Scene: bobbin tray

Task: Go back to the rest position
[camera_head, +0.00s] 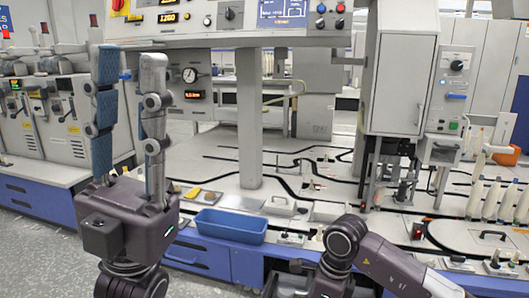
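My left gripper (129,60) stands at the left with its fingers pointing up. The fingers are apart, with nothing between them. It is in front of the row of machines at the left, raised above the bench top and to the left of the blue tray. A part of my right arm shows at the bottom right, but its gripper is not in view. The blue tray (228,236) sits at the front edge of the bench and looks empty.
The grey bench (215,165) carries black curved tracks and a grey post (249,120). Several white bobbins (476,197) stand upright at the right. A tall grey cabinet (398,85) hangs over the bench. A control panel (225,22) spans the top. An orange box (505,155) is at the far right.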

